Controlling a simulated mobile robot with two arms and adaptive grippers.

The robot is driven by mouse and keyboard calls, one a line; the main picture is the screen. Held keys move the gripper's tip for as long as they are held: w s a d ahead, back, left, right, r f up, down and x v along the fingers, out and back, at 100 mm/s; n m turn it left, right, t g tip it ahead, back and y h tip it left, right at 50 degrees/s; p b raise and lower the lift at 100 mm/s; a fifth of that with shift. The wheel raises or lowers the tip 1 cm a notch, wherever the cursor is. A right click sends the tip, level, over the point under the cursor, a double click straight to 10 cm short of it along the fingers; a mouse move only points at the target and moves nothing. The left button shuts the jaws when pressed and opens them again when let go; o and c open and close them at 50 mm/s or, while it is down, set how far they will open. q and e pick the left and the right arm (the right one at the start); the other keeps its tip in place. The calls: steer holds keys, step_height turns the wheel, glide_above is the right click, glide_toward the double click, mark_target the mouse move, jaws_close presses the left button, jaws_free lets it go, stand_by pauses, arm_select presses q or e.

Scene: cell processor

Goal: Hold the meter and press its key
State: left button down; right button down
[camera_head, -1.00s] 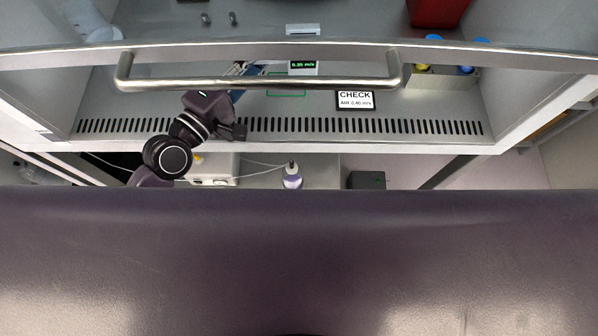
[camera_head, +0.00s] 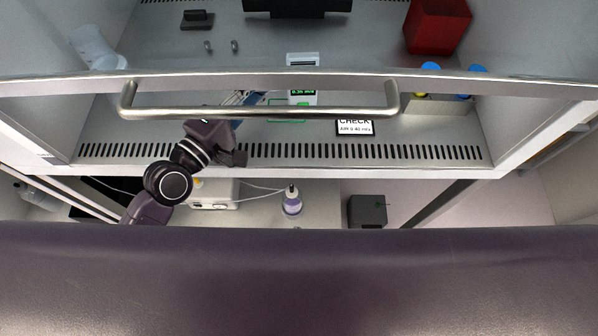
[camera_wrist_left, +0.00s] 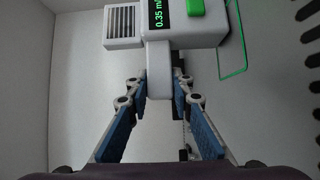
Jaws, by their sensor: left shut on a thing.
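The meter (camera_head: 303,99) is a white device seen partly behind the sash handle, with a dark display in green digits. In the left wrist view the meter (camera_wrist_left: 190,32) shows a 0.35 m/s reading, a slatted head and a green key (camera_wrist_left: 195,8). My left gripper (camera_wrist_left: 160,85) is shut on the meter's white grip, with blue-padded fingers on either side. In the head view my left gripper (camera_head: 250,98) reaches in under the sash, its tips partly hidden by the handle. My right gripper is not in view.
A metal sash handle (camera_head: 260,112) crosses above the work surface. A CHECK sign reading AIR 0.40 m/s (camera_head: 355,127) stands right of a green outline (camera_head: 287,121). A rack with blue-capped bottles (camera_head: 440,104) and a red bin (camera_head: 437,25) are at the right.

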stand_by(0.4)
arm_select(q)
steer(key=c, duration=1.6)
jaws_free()
steer(key=o, duration=1.6)
steer(key=shift+f, duration=0.2)
steer(key=shift+a, duration=0.1)
